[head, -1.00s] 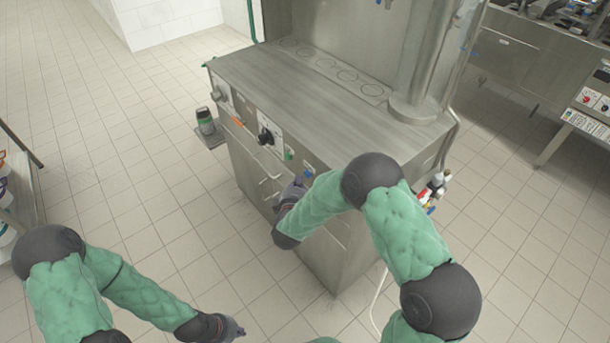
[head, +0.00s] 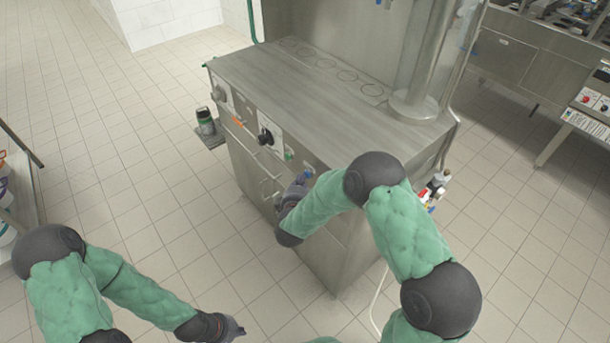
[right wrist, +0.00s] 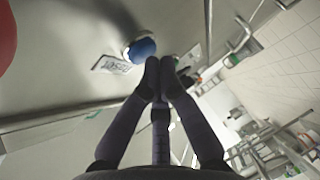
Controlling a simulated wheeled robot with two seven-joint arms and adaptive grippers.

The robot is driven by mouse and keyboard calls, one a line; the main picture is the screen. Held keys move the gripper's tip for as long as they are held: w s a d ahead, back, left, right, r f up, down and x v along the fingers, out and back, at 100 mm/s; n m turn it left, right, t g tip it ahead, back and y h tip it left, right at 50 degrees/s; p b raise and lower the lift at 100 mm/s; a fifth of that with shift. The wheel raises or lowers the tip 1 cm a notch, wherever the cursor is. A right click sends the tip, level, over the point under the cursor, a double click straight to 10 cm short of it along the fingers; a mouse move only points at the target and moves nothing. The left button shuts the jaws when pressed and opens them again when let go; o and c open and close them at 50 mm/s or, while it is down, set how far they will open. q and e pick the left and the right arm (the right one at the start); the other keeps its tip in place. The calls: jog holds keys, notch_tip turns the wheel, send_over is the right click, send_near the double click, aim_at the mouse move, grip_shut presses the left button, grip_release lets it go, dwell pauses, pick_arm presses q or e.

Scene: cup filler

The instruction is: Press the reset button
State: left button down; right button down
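The reset button is a blue round button (right wrist: 140,48) in a pale ring on the metal front panel. A label reading like RESET (right wrist: 112,65) sits beside it. In the head view the blue button (head: 309,171) is small, near the right end of the machine's front. My right gripper (right wrist: 160,66) has its fingertips together, with nothing between them. The tips are just beside and below the button in the right wrist view; I cannot tell if they touch the panel. The right gripper (head: 299,188) also shows in the head view. My left gripper (head: 236,329) is low over the floor, away from the machine.
The steel cup filler (head: 310,85) has a black knob (head: 266,137) and other controls along its front. A red rounded thing (right wrist: 6,38) shows at the wrist view's left edge. A shelf stands far left. Tiled floor around the machine is mostly clear.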

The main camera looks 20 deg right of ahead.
jog(key=shift+w+d, duration=0.1)
jog(key=shift+d, duration=0.15)
dwell(0.3)
jog(key=shift+s+a+p, duration=0.25)
jog(key=shift+a+p, duration=0.05)
jog(key=shift+a, duration=0.35)
jog(key=s+a+p, duration=0.1)
jog(key=s+a, duration=0.1)
jog(key=a, duration=0.3)
jog(key=shift+a+p, duration=0.35)
jog(key=shift+p, duration=0.05)
dwell(1.0)
